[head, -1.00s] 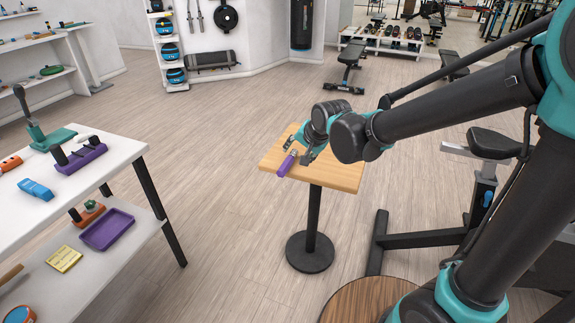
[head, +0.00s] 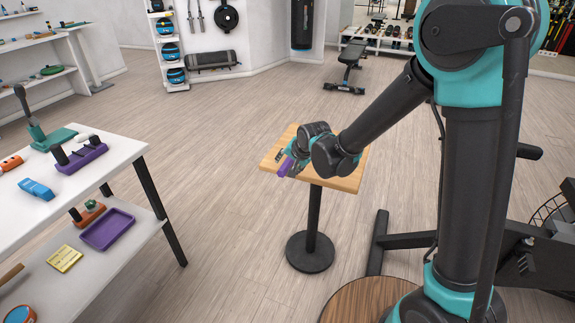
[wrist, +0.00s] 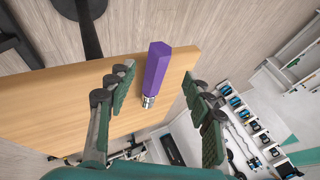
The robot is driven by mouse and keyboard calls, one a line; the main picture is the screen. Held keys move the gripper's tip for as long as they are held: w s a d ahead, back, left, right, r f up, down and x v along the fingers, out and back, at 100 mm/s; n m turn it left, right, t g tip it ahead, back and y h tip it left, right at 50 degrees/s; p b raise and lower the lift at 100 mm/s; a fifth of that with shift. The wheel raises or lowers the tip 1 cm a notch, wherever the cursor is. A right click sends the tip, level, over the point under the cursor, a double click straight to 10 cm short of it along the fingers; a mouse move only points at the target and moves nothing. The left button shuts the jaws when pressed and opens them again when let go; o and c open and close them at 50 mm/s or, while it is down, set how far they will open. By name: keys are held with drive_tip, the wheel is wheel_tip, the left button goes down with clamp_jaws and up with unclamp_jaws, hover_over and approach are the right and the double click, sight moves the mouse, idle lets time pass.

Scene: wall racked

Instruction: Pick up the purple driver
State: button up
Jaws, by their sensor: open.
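The purple driver (head: 285,167) lies on the small wooden table top (head: 345,182). In the wrist view the driver (wrist: 156,70) shows its purple faceted handle and a short metal end, and it sits between the two spread fingers. My gripper (wrist: 158,97) is open, with a textured pad on each side of the driver and a gap to both. In the head view my gripper (head: 287,152) is over the table's left part, right at the driver, and partly hides it.
A white shelf table (head: 120,148) at the left holds a purple stand (head: 82,158), a blue item (head: 36,189) and, lower down, a purple tray (head: 107,229). Gym equipment stands around. The floor between the two tables is clear.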

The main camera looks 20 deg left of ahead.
sight(285, 169)
drive_tip(key=shift+d+x, duration=0.2)
drive_tip(key=shift+x, duration=2.35)
drive_tip(key=shift+f, duration=0.1)
clamp_jaws()
